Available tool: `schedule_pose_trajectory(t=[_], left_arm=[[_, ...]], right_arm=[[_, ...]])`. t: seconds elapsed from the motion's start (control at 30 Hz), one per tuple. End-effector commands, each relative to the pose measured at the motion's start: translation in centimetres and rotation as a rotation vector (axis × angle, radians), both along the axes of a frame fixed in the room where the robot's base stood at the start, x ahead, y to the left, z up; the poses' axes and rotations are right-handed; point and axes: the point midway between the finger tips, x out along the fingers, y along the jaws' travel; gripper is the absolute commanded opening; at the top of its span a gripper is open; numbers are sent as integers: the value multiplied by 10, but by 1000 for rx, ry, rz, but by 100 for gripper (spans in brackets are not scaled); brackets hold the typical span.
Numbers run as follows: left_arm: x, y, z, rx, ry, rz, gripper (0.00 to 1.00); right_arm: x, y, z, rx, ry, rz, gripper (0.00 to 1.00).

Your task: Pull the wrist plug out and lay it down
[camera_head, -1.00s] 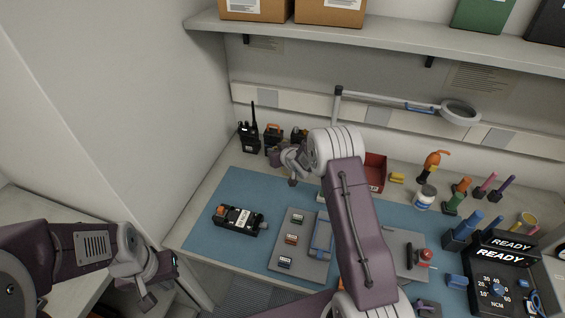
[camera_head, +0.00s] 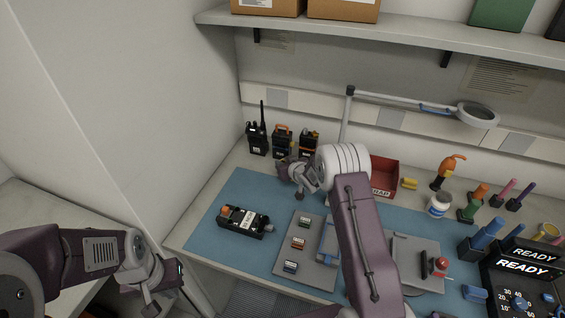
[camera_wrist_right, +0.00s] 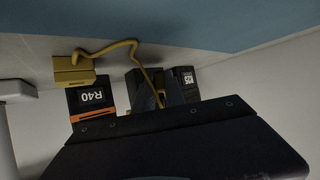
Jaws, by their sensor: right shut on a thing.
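My right gripper (camera_wrist_right: 160,92) is shut, with a bit of yellow between its dark fingers. This looks like the wrist plug (camera_wrist_right: 160,98), mostly hidden by the fingers. A yellow cord (camera_wrist_right: 122,44) curves from there to a yellow block (camera_wrist_right: 73,70) on the bench. In the head view the right gripper (camera_head: 285,168) is just in front of the radios at the back, its fingertips unclear. My left gripper (camera_head: 170,280) hangs at the lower left, away from the bench, and its fingers are not clear.
Several radios (camera_head: 257,138) stand along the back wall. A black device (camera_head: 243,222) lies on the blue mat (camera_head: 215,245). A grey tray (camera_head: 290,250) lies right of it. A red scrap bin (camera_head: 384,175) and a lamp post (camera_head: 346,125) stand behind my right arm.

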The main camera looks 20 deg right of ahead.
Motion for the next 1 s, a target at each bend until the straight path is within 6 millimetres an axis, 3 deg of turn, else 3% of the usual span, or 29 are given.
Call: schedule_pose_trajectory(t=[0.1,0.37,0.4,0.47,0.5,0.83,1.0], left_arm=[[0,0,-11,0,0,0,0],[0,0,-10,0,0,0,0],[0,0,-10,0,0,0,0],[0,0,-10,0,0,0,0],[0,0,-10,0,0,0,0],[0,0,-10,0,0,0,0],[0,0,-10,0,0,0,0]], right_arm=[[0,0,-13,0,-1,0,0],[0,0,-13,0,-1,0,0],[0,0,-13,0,0,0,20],[0,0,-13,0,0,0,37],[0,0,-13,0,0,0,40],[-2,0,-12,0,0,0,40],[-19,-4,-1,0,0,-1,40]])
